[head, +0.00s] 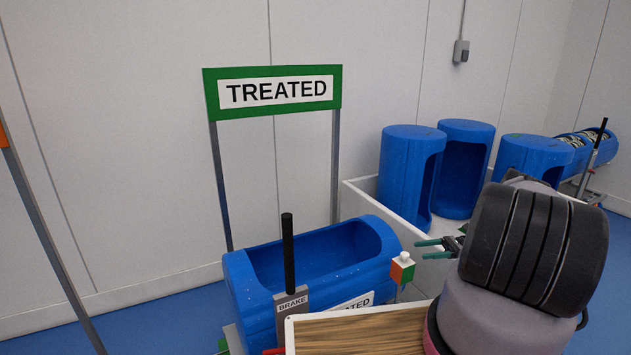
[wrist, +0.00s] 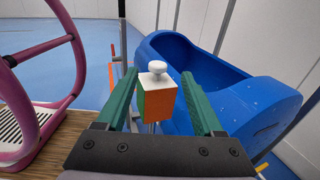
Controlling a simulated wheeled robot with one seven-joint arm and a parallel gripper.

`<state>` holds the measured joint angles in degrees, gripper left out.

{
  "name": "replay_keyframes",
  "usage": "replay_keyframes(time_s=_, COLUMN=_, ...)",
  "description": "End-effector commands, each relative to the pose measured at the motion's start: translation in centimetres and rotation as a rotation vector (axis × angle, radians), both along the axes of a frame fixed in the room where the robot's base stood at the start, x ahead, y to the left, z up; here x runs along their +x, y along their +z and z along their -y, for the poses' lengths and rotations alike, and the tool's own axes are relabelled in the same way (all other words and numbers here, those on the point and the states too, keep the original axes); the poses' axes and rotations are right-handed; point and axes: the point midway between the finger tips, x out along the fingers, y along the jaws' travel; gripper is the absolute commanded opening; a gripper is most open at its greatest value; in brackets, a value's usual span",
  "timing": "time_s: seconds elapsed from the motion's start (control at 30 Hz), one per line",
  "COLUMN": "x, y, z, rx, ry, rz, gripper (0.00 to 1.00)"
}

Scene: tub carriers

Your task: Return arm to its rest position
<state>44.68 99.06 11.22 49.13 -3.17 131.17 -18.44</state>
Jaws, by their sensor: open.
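My gripper (head: 420,249) is open, its two green fingers pointing left toward a small block with orange and green sides and a white knob on top (head: 402,270). In the wrist view, my gripper (wrist: 159,74) frames this block (wrist: 158,102) between its fingers, with gaps on both sides. In the head view the fingertips look just to the right of the block, apart from it. The block stands at the right end of an open blue tub (head: 318,250) labelled TREATED. My arm covers the lower right of the head view.
A green-framed TREATED sign (head: 273,92) stands behind the tub. A black-handled BRAKE lever (head: 288,253) rises in front of it. A white bin (head: 357,200) with upright blue tubs (head: 405,170) is at right. A pink tubular frame (wrist: 78,70) is close at left in the wrist view.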

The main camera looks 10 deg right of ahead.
Motion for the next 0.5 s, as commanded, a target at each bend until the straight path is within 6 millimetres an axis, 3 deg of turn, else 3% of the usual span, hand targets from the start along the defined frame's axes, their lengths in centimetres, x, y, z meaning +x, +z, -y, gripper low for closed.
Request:
replay_keyframes(time_s=0.17, x=2.6, y=6.1, z=-0.7, rx=-0.12, ry=0.093, rz=0.063, gripper=0.69)
replay_keyframes(time_s=0.3, x=4.3, y=12.3, z=-2.0, rx=-0.249, ry=0.187, rz=0.131, gripper=0.69)
replay_keyframes(time_s=0.5, x=5.3, y=21.1, z=-4.7, rx=-0.432, ry=0.303, rz=0.238, gripper=0.69)
